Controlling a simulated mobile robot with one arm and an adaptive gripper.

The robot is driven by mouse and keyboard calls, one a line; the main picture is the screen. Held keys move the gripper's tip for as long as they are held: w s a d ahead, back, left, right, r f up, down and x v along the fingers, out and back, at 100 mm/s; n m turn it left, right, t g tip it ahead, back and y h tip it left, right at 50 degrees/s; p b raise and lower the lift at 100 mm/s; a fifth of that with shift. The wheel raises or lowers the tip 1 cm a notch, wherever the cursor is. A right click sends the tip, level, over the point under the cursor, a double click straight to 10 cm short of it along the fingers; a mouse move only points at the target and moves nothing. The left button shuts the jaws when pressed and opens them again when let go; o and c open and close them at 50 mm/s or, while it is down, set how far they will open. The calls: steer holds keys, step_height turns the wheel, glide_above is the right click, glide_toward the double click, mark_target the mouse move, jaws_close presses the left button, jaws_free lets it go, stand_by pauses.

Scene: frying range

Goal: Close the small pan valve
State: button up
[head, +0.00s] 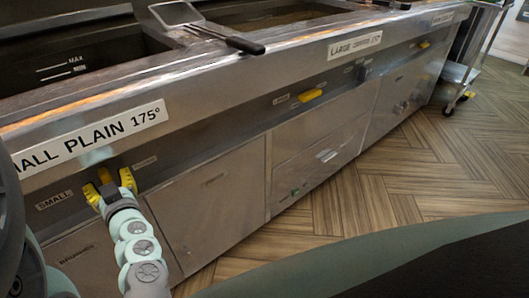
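The small pan valve (105,177) is on the steel front panel at the lower left, beside a label reading SMALL (54,200). Its yellow handle is partly hidden by my gripper. My gripper (109,187) is right at the valve, with its yellow fingertips spread to the left and right of the handle. The yellow of the fingers and of the handle blend together. I cannot tell whether the fingers press on the handle or only stand around it.
A large pan valve with a yellow lever (311,95) is farther right on the panel. A basket (177,14) with a dark handle rests on the range top. Cabinet doors (215,205) are below. A wheeled trolley (461,72) stands at the far end; the wooden floor (400,185) is open.

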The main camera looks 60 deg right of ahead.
steer(key=shift+s, duration=0.1)
jaws_close()
steer(key=shift+a+f, duration=0.1)
stand_by(0.4)
steer(key=n+b, duration=0.2)
steer(key=n, duration=0.1)
steer(key=n+b, duration=0.1)
steer(key=shift+a+f+n, duration=0.25)
steer(key=shift+n, duration=0.15)
steer(key=n+b, duration=0.1)
steer(key=n, duration=0.1)
steer(key=n+b, duration=0.1)
steer(key=n, duration=0.1)
steer(key=shift+w+a+f+b, duration=0.2)
steer(key=shift+b, duration=0.15)
steer(key=n+b, duration=0.1)
steer(key=n, duration=0.1)
steer(key=n+b, duration=0.1)
steer(key=n, duration=0.2)
steer(key=shift+a+f, duration=0.15)
steer(key=shift+f, duration=0.05)
steer(key=shift+f+n+b, duration=0.15)
steer(key=shift+n+b, duration=0.85)
steer(key=shift+n, duration=1.2)
